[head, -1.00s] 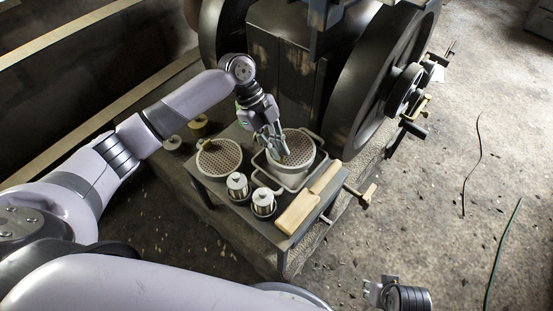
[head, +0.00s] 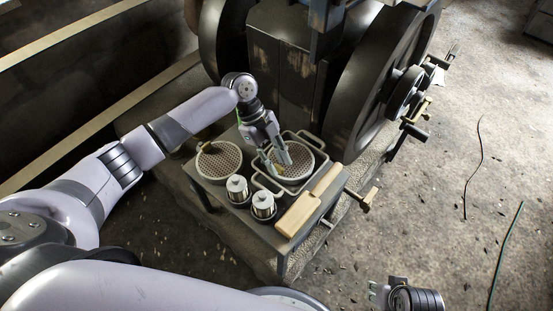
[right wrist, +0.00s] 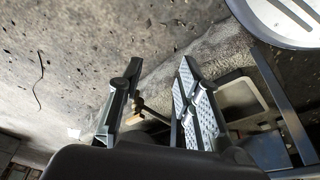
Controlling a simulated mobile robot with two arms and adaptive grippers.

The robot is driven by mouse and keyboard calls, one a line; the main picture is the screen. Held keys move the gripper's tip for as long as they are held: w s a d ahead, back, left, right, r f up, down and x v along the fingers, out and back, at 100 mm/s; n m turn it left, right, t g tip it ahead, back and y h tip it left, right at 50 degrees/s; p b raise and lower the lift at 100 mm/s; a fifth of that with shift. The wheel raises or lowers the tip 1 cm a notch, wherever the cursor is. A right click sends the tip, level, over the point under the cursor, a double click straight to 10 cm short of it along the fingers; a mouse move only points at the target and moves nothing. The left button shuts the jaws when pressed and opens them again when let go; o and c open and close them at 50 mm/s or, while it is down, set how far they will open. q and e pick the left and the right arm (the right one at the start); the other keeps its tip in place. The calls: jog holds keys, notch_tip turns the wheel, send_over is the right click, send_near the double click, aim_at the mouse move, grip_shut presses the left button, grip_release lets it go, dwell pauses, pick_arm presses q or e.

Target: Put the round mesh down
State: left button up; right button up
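One round mesh (head: 306,157), a grey perforated disc with a pale rim, sits low in a handled tray (head: 257,180) in the head view. A yellow piece shows at its near left edge. Another round mesh (head: 219,161) lies to the left on the same small table. My left gripper (head: 279,164) is over the left part of the mesh in the tray, its fingers spread around the yellow piece. Contact with the mesh is hard to tell. My right gripper (head: 377,293) is away at the lower right; the right wrist view shows it (right wrist: 160,75) open and empty.
Two metal cylinders (head: 238,188) (head: 263,204) stand at the table's near side. A wooden block with a handle (head: 297,214) lies along its right edge. A large dark wheel (head: 378,80) and machine body stand close behind. Open floor lies to the right.

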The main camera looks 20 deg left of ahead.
pick_arm(q)
jog(key=shift+r, duration=0.1)
